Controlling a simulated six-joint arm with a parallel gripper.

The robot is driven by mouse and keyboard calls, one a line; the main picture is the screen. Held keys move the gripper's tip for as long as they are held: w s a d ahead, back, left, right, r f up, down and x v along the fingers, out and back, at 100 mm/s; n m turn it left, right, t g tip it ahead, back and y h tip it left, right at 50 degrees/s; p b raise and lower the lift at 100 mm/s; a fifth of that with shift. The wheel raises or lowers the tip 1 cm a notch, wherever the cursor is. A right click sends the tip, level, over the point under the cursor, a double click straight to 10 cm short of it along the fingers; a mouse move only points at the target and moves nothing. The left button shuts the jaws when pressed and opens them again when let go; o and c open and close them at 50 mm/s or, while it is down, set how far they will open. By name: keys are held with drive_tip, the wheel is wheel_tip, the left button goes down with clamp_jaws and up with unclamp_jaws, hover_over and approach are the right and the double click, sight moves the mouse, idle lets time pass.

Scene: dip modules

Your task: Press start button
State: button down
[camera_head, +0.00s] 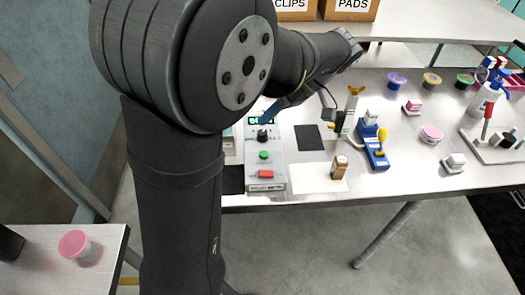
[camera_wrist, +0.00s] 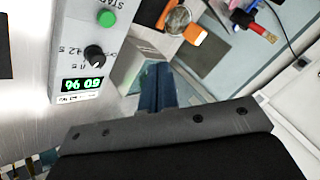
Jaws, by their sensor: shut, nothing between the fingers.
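A light grey control box (camera_head: 280,165) stands near the front edge of the table. It carries a green start button (camera_head: 263,155), a red switch (camera_head: 266,174), a black knob (camera_head: 262,135) and a lit green display. In the wrist view, the green start button (camera_wrist: 106,18) is at the top left, with part of the word START beside it, above the knob (camera_wrist: 94,54) and display (camera_wrist: 82,84). My gripper (camera_wrist: 157,70) has blue fingers, shut and empty, to the right of the box in that view. In the head view, a blue finger shows near the display end.
A dark square pad (camera_head: 308,138), a white card (camera_head: 308,182) with a small brown bottle (camera_head: 339,167), and a blue stand (camera_head: 374,150) are right of the box. Several colored cups line the back. My arm hides much of the left side.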

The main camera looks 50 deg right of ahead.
sight(268, 153)
drive_tip(key=shift+f+n+t, duration=0.25)
drive_tip(key=shift+n+t, duration=0.05)
drive_tip(key=shift+f, duration=0.15)
drive_tip(key=shift+f, duration=4.3)
drive_tip(key=shift+f, duration=0.4)
drive_tip(key=shift+f, duration=0.4)
drive_tip(key=shift+r, duration=0.85)
drive_tip(key=shift+r, duration=0.1)
